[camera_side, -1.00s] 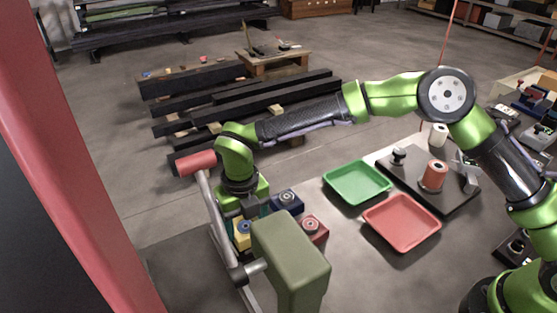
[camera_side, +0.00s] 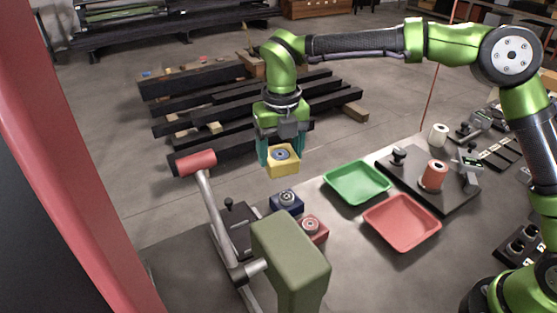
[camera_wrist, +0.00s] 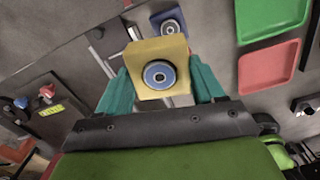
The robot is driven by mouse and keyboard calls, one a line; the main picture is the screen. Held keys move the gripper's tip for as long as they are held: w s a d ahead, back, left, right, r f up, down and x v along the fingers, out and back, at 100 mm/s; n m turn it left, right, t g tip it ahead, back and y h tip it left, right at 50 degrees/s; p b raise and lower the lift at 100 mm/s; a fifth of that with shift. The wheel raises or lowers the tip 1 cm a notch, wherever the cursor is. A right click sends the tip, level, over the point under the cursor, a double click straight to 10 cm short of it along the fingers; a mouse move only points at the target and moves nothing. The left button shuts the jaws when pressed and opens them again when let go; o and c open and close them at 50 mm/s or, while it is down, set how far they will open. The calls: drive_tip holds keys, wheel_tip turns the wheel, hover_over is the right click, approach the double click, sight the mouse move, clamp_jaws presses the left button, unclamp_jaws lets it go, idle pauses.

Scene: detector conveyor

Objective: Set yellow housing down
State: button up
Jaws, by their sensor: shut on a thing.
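The yellow housing (camera_side: 283,164) is a block with a round blue-and-grey insert in its face. My gripper (camera_side: 279,152) is shut on it and holds it in the air, above and behind the blue housing. In the wrist view the yellow housing (camera_wrist: 160,72) sits between the teal fingers of my gripper (camera_wrist: 160,88). The blue housing (camera_side: 287,202) stands on the table below, and it shows partly behind the yellow one in the wrist view (camera_wrist: 170,22). The red housing (camera_side: 313,230) stands on the table in front of the blue one.
A green tray (camera_side: 357,183) and a red tray (camera_side: 401,222) lie empty to the right. A dark plate (camera_side: 440,197) with an orange spool (camera_side: 433,176) is further right. A grey post with a red cylinder (camera_side: 196,162) and an olive box-shaped head (camera_side: 290,257) stand at the left and front.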

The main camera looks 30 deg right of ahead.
drive_tip(key=s+d+m, duration=0.2)
drive_tip(key=d, duration=0.9)
drive_tip(key=s+d+f+m, duration=0.1)
drive_tip(key=s+d+f, duration=0.2)
drive_tip(key=s, duration=0.2)
drive_tip(key=s+d+f+m, duration=0.2)
drive_tip(key=s+d+f, duration=0.1)
drive_tip(key=s+d, duration=0.1)
drive_tip(key=s+d+f+m, duration=0.1)
drive_tip(key=s+d+f, duration=0.2)
drive_tip(key=s, duration=0.4)
drive_tip(key=shift+d+f+m+g, duration=0.3)
drive_tip(key=shift+d+m, duration=0.1)
drive_tip(key=shift+d, duration=0.3)
drive_tip(key=shift+w, duration=0.3)
hover_over(356, 185)
drive_tip(key=shift+s+f, duration=0.1)
drive_tip(key=shift+f, duration=2.35)
drive_tip(key=shift+f, duration=0.15)
